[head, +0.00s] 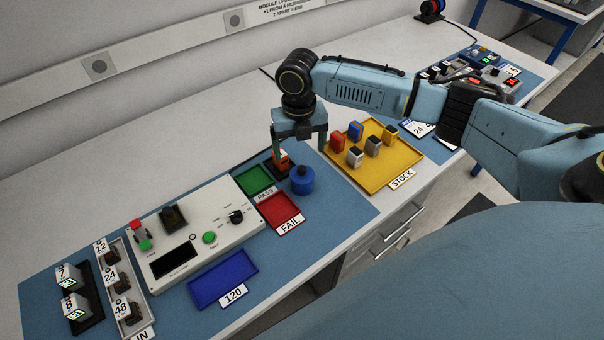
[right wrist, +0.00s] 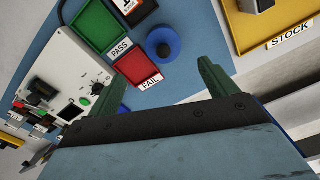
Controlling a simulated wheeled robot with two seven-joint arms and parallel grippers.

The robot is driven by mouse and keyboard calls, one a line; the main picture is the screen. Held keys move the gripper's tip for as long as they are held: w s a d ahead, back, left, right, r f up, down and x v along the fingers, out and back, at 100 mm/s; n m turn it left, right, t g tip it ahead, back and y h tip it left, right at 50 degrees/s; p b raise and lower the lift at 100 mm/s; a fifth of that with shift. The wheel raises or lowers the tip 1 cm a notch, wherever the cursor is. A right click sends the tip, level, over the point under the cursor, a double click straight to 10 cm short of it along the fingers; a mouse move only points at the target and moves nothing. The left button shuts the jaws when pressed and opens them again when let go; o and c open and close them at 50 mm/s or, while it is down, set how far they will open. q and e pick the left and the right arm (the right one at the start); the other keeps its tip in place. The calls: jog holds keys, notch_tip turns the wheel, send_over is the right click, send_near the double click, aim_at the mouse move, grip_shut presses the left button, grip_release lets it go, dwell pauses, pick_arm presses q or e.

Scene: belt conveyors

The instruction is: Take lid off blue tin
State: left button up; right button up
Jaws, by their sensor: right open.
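The blue tin (head: 302,184) stands upright on the blue mat, right of the FAIL tray, with its round lid (head: 302,173) and dark knob on top. In the right wrist view the tin (right wrist: 163,48) shows from above, beyond the fingertips and roughly between them. My right gripper (head: 299,149) is open and empty, pointing down above and slightly behind the tin, apart from it. Its two green fingers also show in the right wrist view (right wrist: 160,80). My left gripper is not in view.
A dark stand with an orange part (head: 280,160) is close behind the tin. The green PASS tray (head: 237,178) and red FAIL tray (head: 297,211) lie left. The yellow STOCK tray (head: 372,183) with several blocks lies right. A white tester (head: 150,243) stands farther left.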

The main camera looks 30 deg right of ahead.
aim_at(302, 168)
notch_tip(302, 168, down, 3)
jog(key=shift+f, duration=0.1)
jog(key=f, duration=0.4)
jog(key=shift+s+d, duration=0.15)
jog(key=shift+d, duration=0.2)
jog(key=shift+f, duration=0.6)
jog(key=c, duration=1.1)
